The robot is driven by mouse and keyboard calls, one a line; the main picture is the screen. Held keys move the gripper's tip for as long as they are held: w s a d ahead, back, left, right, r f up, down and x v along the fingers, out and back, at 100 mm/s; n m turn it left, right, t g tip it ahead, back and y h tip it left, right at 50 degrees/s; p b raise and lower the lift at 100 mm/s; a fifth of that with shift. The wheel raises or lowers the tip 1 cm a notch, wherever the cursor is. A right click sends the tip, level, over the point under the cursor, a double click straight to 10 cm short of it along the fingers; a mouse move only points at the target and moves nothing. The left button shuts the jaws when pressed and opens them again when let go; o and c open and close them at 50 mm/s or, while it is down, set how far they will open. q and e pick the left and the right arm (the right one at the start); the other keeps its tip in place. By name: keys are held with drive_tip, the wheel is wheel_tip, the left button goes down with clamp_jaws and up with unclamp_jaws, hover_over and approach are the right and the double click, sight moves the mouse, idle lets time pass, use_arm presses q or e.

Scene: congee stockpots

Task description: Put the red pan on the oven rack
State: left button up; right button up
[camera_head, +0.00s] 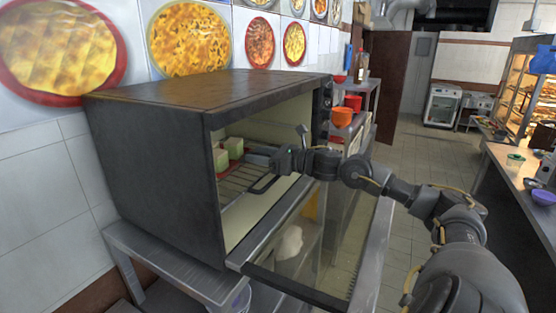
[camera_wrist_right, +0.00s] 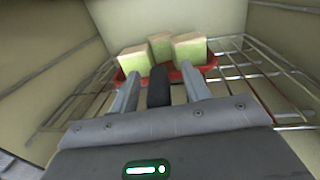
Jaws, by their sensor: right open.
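The red pan (camera_wrist_right: 174,73) lies over the wire oven rack (camera_wrist_right: 255,80) inside the oven, with pale green-and-white blocks (camera_wrist_right: 160,47) in it. The blocks also show in the head view (camera_head: 235,147). The pan's dark handle (camera_wrist_right: 158,88) points toward my right gripper (camera_wrist_right: 160,76). The gripper's two fingers are open, one on each side of the handle, with gaps showing between. In the head view my right gripper (camera_head: 262,158) reaches into the oven (camera_head: 150,160) from the right. Whether the pan rests fully on the rack is hard to tell. My left gripper is not in view.
The oven's glass door (camera_head: 300,240) is folded down in front, below my right arm. The oven stands on a metal table (camera_head: 165,265). Orange bowls (camera_head: 341,117) sit on a shelf behind. A counter (camera_head: 520,185) is at the right, with open floor between.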

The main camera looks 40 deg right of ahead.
drive_tip(key=shift+s+d+f+b, duration=0.2)
drive_tip(key=shift+s+f+b, duration=0.05)
drive_tip(key=shift+s+b, duration=0.25)
drive_tip(key=shift+s+d+f+b, duration=0.2)
drive_tip(key=shift+s+b, duration=0.15)
drive_tip(key=shift+b, duration=0.15)
drive_tip(key=shift+s+r+b, duration=0.25)
drive_tip(key=shift+s+b, duration=0.15)
drive_tip(key=shift+s, duration=0.15)
drive_tip(key=b+v, duration=0.3)
drive_tip(key=v, duration=0.4)
drive_tip(key=shift+d+r, duration=0.15)
drive_tip(key=shift+r, duration=0.1)
drive_tip(key=shift+s+d, duration=0.1)
